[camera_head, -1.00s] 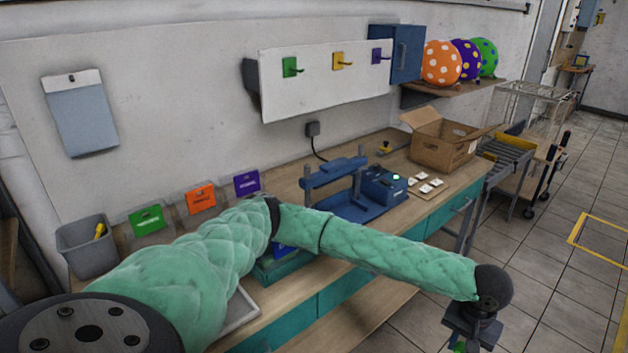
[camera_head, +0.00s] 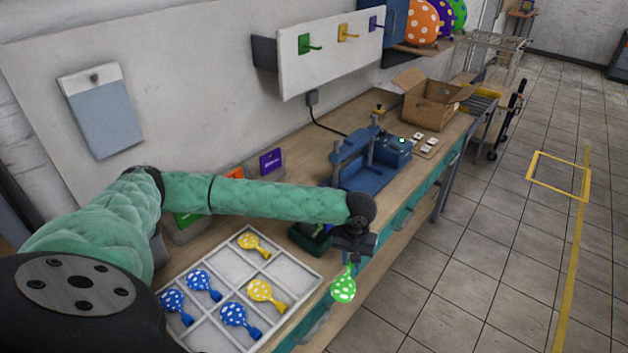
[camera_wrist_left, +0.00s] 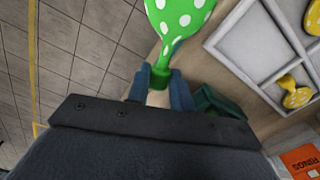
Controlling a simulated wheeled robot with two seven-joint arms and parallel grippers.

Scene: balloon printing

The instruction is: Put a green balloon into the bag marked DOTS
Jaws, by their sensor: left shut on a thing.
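A green balloon with white dots (camera_head: 344,288) hangs from my left gripper (camera_head: 352,256), which is shut on its neck. In the left wrist view the green balloon (camera_wrist_left: 178,20) sticks out beyond the fingers (camera_wrist_left: 160,88). The balloon is in the air just off the front edge of the bench, right of the divided tray. My right gripper is not in view.
The white divided tray (camera_head: 207,324) holds several blue and yellow dotted balloons. A blue press (camera_head: 365,165) and an open cardboard box (camera_head: 428,103) stand farther along the bench.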

